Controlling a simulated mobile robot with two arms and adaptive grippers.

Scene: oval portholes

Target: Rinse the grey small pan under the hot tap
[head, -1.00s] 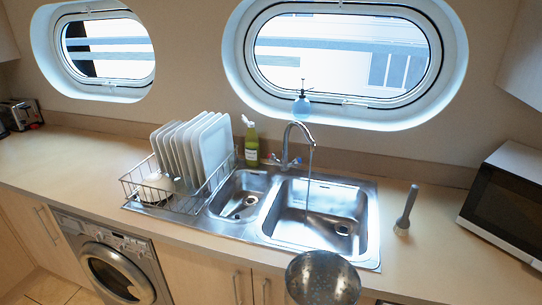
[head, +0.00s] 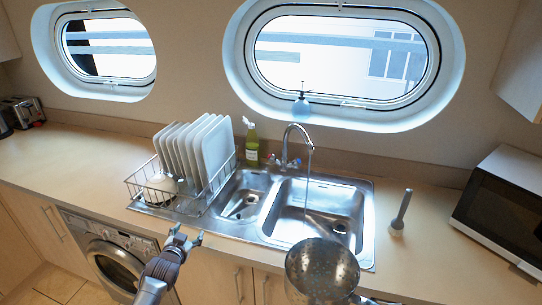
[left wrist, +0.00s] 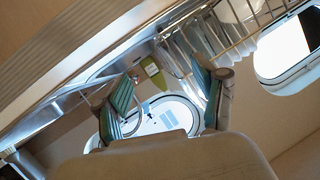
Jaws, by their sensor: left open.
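The grey small pan (head: 322,266) is at the bottom of the head view, its speckled inside facing up. It overlaps the front edge of the large sink basin (head: 335,205); its handle runs off toward the bottom edge, and what holds it is not visible. The chrome tap (head: 297,130) has red and blue marks at its base, and a thin stream falls from its spout into the large basin, behind the pan. My left gripper (head: 186,238) is open and empty in front of the counter, below the dish rack. Its fingers also show in the left wrist view (left wrist: 165,92). My right gripper is out of view.
A wire rack (head: 145,190) with upright white plates (head: 215,148) stands left of the small basin (head: 243,198). A green bottle (head: 252,146) is behind it. A grey brush (head: 402,212) stands right of the sink, and a microwave (head: 505,205) is farther right.

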